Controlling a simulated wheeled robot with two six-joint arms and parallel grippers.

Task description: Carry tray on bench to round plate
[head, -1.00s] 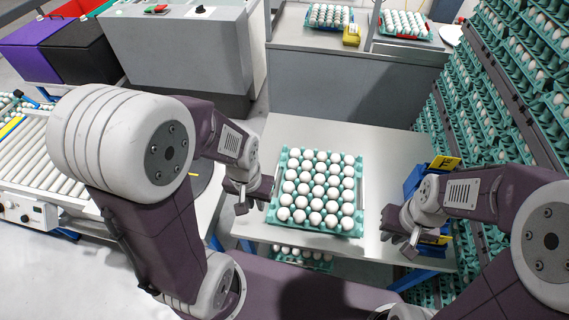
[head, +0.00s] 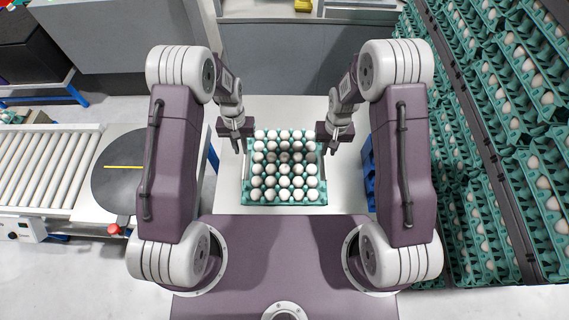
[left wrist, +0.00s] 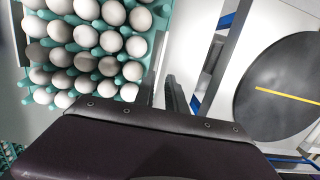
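The teal tray (head: 322,200), full of white eggs, lies on the white bench (head: 231,190) in front of me. It also shows at upper left in the left wrist view (left wrist: 163,22). My left gripper (head: 239,144) is at the tray's left side, fingers down and apart. In the left wrist view its fingers (left wrist: 161,95) are beside the tray edge, with no clear grip on it. My right gripper (head: 329,146) is at the tray's right side, fingers seemingly apart. The dark round plate (head: 122,185) with a yellow line is at left; it also shows in the left wrist view (left wrist: 290,95).
A roller conveyor (head: 45,165) runs up to the round plate's left. A red knob (head: 114,229) is near the plate's front. A blue container (head: 369,175) is right of the bench. Racks of egg trays (head: 500,150) stand at right. A grey counter (head: 290,60) is behind.

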